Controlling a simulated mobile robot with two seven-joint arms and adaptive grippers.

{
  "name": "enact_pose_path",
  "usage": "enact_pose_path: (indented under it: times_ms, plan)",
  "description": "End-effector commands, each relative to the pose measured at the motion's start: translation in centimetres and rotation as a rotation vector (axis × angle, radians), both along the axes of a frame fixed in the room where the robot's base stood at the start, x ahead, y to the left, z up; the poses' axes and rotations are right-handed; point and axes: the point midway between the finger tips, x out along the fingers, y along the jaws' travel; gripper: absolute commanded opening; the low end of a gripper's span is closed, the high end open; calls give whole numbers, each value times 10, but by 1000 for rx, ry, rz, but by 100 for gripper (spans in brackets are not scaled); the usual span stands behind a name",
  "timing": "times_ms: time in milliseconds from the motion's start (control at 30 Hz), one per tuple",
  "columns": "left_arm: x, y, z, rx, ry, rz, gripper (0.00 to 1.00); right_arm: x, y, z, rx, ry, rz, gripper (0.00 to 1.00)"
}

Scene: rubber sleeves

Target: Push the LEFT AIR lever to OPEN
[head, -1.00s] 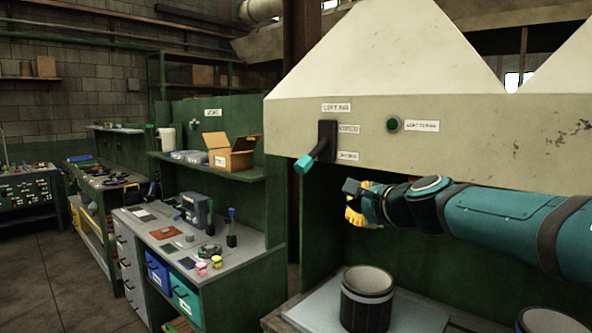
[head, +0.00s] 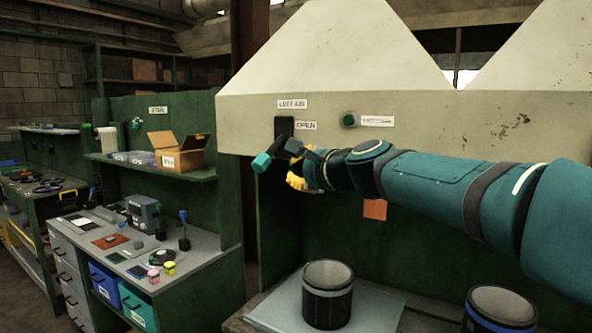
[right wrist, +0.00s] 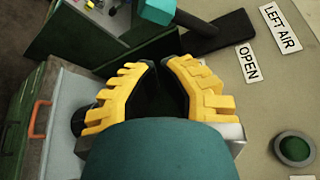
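The LEFT AIR lever (head: 261,162) has a dark stem with a teal grip. It slants down and out to the left from its black plate (head: 284,127) on the pale hood panel. The OPEN label (head: 306,126) is beside the upper part of the plate, under the LEFT AIR label (head: 293,104). My right gripper (head: 294,181) is just right of and below the lever's grip. In the right wrist view its yellow fingers (right wrist: 158,64) converge, shut and empty; the lever (right wrist: 158,10) lies beyond the tips, apparently apart. The lower label is hidden. My left gripper is out of view.
A green round button (head: 349,120) is right of the lever on the hood. Below stand a dark bucket (head: 328,306) and a blue-rimmed bucket (head: 502,318). A workbench with a cardboard box (head: 175,156) on its shelf is at left.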

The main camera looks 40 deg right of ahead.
Motion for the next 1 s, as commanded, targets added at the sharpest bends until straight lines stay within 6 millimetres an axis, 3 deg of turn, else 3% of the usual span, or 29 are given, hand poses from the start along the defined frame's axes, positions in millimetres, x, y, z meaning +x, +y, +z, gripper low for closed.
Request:
enact_pose_path:
  times_ms: [200, 400, 600, 1000]
  plan:
    - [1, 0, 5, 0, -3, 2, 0, 40, -2, -8, 2, 3, 1, 0]
    - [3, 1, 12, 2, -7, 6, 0, 66, -3, -12, 1, 2, 2, 0]
    - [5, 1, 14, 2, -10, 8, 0, 76, -3, -14, 0, 1, 0, 0]
    - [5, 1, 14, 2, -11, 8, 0, 77, -3, -14, 1, 1, 0, 0]
